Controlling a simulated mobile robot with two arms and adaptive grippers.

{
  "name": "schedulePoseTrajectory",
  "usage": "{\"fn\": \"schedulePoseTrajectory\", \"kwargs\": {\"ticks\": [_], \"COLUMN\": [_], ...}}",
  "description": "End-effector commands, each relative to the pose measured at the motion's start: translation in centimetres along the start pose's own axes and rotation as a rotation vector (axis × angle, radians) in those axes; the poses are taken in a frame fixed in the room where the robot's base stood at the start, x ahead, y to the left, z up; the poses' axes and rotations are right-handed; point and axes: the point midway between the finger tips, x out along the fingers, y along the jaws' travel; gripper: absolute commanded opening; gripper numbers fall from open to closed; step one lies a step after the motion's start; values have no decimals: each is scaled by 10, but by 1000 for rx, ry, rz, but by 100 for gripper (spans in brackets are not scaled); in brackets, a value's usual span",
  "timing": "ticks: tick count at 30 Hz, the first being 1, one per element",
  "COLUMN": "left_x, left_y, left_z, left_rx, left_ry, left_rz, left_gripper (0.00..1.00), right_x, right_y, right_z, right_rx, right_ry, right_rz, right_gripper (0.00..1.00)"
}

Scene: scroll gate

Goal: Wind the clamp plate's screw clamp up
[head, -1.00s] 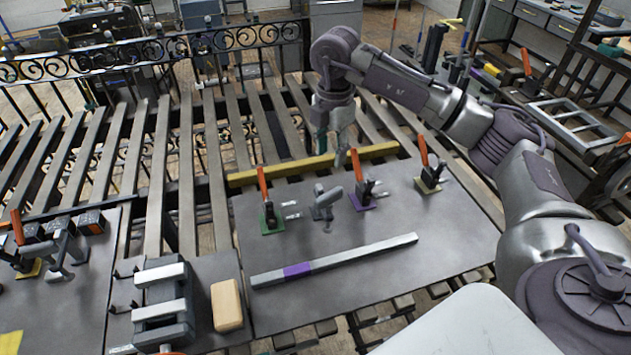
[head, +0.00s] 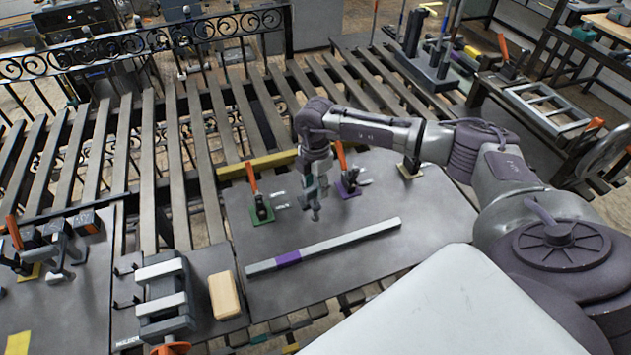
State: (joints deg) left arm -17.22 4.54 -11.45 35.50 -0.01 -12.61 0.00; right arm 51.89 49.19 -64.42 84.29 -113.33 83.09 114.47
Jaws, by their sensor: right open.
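The grey clamp plate (head: 434,207) lies on the slatted bench. Its small grey screw clamp (head: 316,214) stands between an orange-handled clamp on a green base (head: 262,210) and another on a purple base (head: 348,186). My right gripper (head: 313,190) points down at the screw clamp and hides most of it; only the lower end shows clearly. The gripper is open. I cannot tell whether its fingers touch the clamp. My left gripper is out of view.
A grey bar with a purple band (head: 335,244) lies across the plate's front. A yellow bar (head: 262,165) runs behind the plate. A wooden block (head: 224,295) sits at the left. The plate's right part is clear.

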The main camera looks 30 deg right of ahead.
Motion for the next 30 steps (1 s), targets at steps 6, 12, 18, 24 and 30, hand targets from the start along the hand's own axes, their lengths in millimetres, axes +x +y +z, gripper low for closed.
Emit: {"fn": "schedulePoseTrajectory", "kwargs": {"ticks": [6,12,18,24,30], "left_x": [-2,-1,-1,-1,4], "left_y": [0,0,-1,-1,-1], "left_z": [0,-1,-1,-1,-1], "left_rx": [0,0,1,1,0], "left_ry": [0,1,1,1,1], "left_rz": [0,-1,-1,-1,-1], "left_gripper": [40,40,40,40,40], "right_x": [5,5,5,5,6], "right_y": [0,0,0,0,0], "right_z": [0,0,0,0,0], "right_rx": [0,0,0,-1,-36], "right_ry": [0,0,0,0,0], "right_rz": [1,1,1,1,1], "right_gripper": [44,34,0,0,0]}}
